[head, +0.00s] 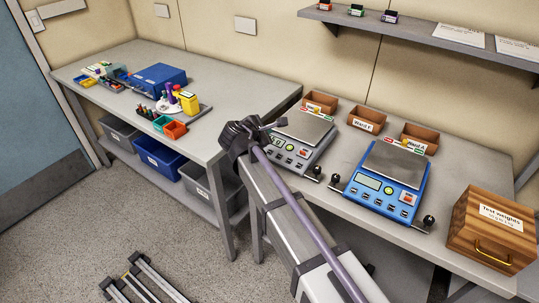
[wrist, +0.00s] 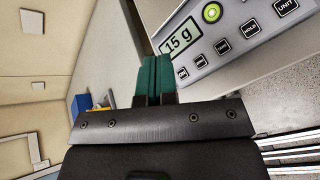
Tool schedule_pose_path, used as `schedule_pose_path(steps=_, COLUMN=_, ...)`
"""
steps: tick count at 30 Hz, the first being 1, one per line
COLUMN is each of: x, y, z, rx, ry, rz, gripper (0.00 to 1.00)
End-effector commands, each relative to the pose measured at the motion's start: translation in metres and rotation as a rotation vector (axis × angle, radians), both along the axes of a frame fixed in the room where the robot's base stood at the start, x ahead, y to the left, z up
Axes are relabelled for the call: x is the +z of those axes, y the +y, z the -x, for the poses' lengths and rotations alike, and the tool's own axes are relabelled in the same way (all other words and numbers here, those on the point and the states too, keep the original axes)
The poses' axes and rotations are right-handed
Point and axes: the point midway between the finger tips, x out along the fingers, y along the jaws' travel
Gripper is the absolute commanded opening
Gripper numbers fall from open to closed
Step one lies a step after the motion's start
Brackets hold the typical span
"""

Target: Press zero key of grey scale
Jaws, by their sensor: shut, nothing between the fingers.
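The grey scale (head: 287,152) stands on the right-hand bench, with a steel pan on top and keys along its front panel. In the wrist view the scale's panel (wrist: 212,62) is at the upper right. Its display (wrist: 181,39) reads 15 g. A green round button (wrist: 212,12) and a row of dark keys sit beside it; HOLD (wrist: 251,28) and UNIT (wrist: 286,5) are readable, the others are too small to read surely. My gripper (wrist: 156,62) has teal fingers closed together with nothing between them. They appear just beside the display end of the panel. In the head view my wrist (head: 240,140) covers the scale's left side.
A blue scale (head: 403,168) stands right of the grey one. Small brown bins (head: 366,120) line the back, and a wooden test weights box (head: 489,229) is at the right. The left bench (head: 215,118) holds a blue case (head: 155,78) and small trays. A shelf (head: 400,29) hangs above.

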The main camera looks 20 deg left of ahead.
Motion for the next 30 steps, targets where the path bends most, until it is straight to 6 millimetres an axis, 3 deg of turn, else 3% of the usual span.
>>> schedule_pose_path(steps=3, x=-0.025, y=-0.001, z=-0.005, rx=-0.001, ry=0.001, rz=0.0, gripper=0.0)
schedule_pose_path(steps=12, x=-0.065, y=-0.005, z=-0.015, rx=-0.002, ry=0.0, rz=0.0, gripper=0.0)
schedule_pose_path(steps=30, x=-0.069, y=-0.006, z=-0.018, rx=-0.001, ry=0.001, rz=-0.001, gripper=0.0)
